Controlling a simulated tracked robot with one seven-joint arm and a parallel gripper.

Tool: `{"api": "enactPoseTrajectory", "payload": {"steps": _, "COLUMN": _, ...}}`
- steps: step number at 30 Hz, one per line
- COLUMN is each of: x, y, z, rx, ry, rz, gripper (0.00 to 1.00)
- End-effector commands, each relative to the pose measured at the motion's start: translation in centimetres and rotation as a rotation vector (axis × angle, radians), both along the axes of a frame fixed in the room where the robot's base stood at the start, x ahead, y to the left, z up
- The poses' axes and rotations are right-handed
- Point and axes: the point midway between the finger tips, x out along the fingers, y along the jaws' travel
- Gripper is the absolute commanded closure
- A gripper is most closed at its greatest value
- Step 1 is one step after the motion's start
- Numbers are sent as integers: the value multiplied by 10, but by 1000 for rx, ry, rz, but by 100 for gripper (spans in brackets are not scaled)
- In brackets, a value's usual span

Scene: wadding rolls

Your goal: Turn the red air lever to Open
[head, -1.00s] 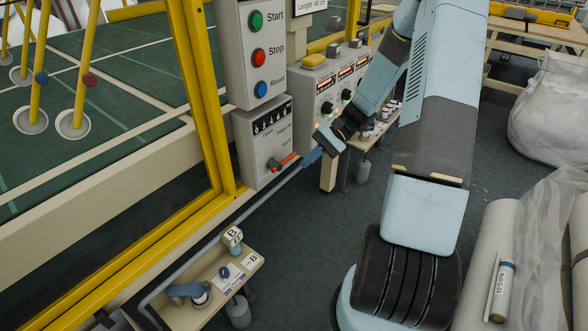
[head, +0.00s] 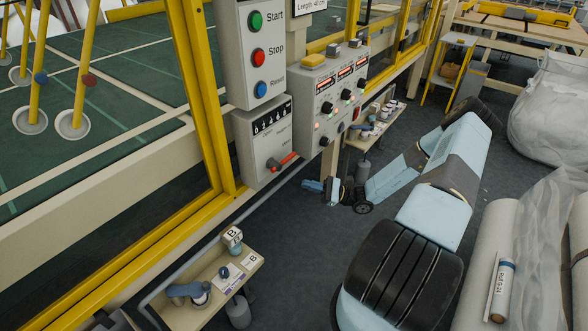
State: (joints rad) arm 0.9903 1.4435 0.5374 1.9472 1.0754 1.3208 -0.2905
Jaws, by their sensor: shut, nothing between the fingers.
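The red air lever (head: 286,160) is on the lower front of a grey control box (head: 258,165) fixed to the yellow machine frame. Its handle points right and slightly up from a dark pivot. Small lettering on the box is too small to read surely. My gripper (head: 308,186) is to the right of the lever and lower in the picture, apart from it. Its blue fingers are together, pointing left, with nothing held.
Above the lever box is a panel with Start, Stop and Reset buttons (head: 258,57). A knob panel (head: 328,100) stands to its right. A grey pipe (head: 262,203) runs below the box. A small shelf (head: 205,312) holds several items. Dark floor (head: 300,265) is clear in front.

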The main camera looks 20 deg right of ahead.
Motion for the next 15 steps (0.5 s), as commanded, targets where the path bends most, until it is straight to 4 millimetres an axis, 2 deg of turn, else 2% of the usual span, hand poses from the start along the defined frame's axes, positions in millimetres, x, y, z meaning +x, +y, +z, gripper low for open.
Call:
{"api": "enactPoseTrajectory", "payload": {"steps": 6, "x": 8, "y": -9, "z": -36, "rx": 183, "ry": 48, "rz": -175, "gripper": 100}}
{"api": "enactPoseTrajectory", "payload": {"steps": 15, "x": 15, "y": -21, "z": -72, "rx": 368, "ry": 91, "rz": -370, "gripper": 100}}
